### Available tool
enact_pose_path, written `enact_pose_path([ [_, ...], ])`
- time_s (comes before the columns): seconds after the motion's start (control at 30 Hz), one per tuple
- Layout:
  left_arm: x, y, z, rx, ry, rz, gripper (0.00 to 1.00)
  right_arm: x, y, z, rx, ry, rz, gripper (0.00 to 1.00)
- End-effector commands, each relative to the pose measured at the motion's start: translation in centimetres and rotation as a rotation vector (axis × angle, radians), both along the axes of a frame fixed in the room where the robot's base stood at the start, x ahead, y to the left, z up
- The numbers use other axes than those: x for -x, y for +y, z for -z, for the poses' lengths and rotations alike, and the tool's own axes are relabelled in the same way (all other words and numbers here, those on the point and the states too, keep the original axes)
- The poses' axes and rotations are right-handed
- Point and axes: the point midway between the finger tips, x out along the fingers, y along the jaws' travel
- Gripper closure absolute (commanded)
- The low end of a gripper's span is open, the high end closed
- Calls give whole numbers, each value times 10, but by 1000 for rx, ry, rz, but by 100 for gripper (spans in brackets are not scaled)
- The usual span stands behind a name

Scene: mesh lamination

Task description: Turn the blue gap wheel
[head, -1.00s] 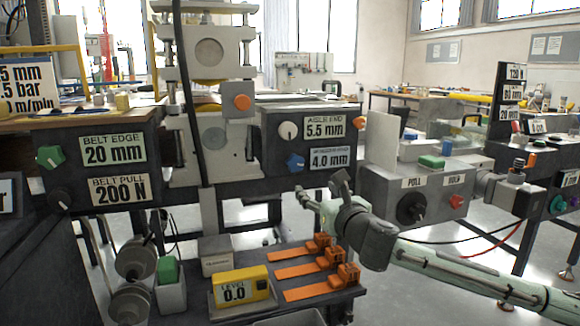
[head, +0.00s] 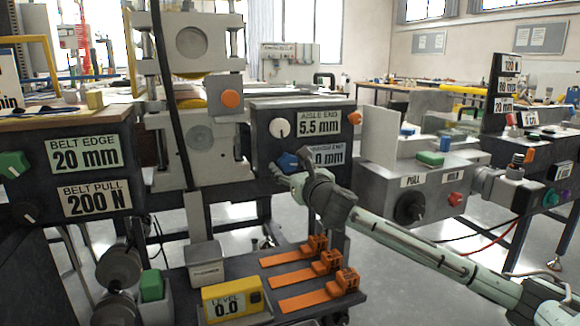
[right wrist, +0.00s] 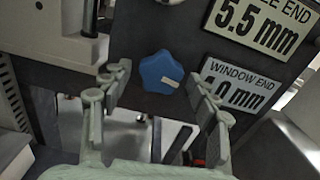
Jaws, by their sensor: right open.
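The blue gap wheel (head: 288,162) is a lobed knob on the dark panel, below a white knob and left of the lower gap label. In the right wrist view the wheel (right wrist: 161,72) shows whole, with a pale pointer mark on its right side. My right gripper (head: 282,174) is at the panel, just below the wheel in the head view. In the right wrist view its two fingers (right wrist: 162,82) are spread open, one to each side of the wheel. I cannot tell whether they touch it. My left gripper is not in view.
The "WINDOW END" label (right wrist: 238,84) is partly behind the right finger. An orange button (head: 354,118) is on the panel's right end. A shelf below holds orange clamps (head: 326,262) and a yellow level gauge (head: 230,300). A grey PULL box (head: 430,185) stands to the right.

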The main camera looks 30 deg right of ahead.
Motion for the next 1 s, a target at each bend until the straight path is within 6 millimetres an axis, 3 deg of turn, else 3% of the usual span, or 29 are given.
enact_pose_path([
  [0.3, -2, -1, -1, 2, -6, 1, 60, -3, -1, 0, 0, 0, 0, 40],
  [0.7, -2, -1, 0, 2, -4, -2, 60, -3, -1, 0, 0, 0, 0, 90],
  [1.0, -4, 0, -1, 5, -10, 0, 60, -3, 0, -1, -35, -7, 0, 90],
])
